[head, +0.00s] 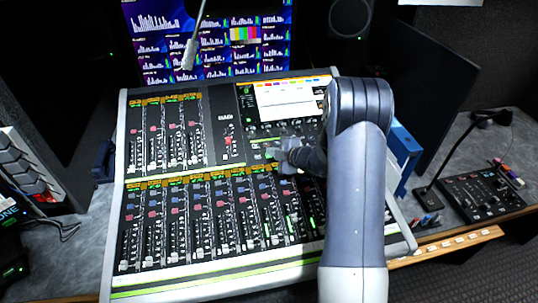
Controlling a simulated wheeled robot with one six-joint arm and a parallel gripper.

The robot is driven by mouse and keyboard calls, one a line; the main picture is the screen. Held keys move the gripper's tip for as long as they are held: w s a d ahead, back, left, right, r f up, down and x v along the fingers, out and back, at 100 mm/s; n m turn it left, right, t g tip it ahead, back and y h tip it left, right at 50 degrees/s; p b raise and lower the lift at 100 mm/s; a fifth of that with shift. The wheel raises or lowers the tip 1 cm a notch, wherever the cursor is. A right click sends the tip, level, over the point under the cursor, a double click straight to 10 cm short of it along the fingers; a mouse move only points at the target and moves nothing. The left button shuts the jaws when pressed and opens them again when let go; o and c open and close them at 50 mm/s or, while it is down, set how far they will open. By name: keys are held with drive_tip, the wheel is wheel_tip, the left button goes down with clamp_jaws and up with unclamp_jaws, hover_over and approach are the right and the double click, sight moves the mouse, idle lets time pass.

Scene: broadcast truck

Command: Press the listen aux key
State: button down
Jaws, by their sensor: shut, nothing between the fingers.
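My gripper (272,153) is above the middle of a large mixing console (220,168), just below its built-in screen (288,98). It is small and dark in this view, shut and empty. My arm reaches in from the lower right and covers the console's right side. I cannot tell whether the fingertips touch the surface. No key labelled listen aux can be read here. A black panel (478,196) with several small keys and knobs sits on the desk at the right, apart from my gripper.
A gooseneck microphone (490,118) arches beside the black panel. A blue box-like object (403,150) stands right of my arm. A dark monitor (428,88) stands behind it. A lit multi-picture screen (210,40) and a speaker (350,17) are at the back.

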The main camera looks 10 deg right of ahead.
drive_tip(key=r+p, duration=0.1)
drive_tip(key=s+r, duration=0.1)
drive_tip(key=r, duration=0.1)
drive_tip(key=s+r+p, duration=0.1)
drive_tip(key=shift+r+p, duration=0.3)
idle(0.6)
drive_tip(key=shift+w+f+b, duration=0.3)
drive_tip(key=shift+f+b, duration=0.3)
drive_tip(key=shift+f, duration=0.3)
drive_tip(key=shift+w, duration=0.15)
drive_tip(key=shift+s+r+p, duration=0.2)
drive_tip(key=shift+r+p, duration=0.4)
drive_tip(key=shift+p, duration=0.6)
drive_tip(key=r, duration=0.1)
drive_tip(key=s+r+p, duration=0.2)
drive_tip(key=r, duration=0.1)
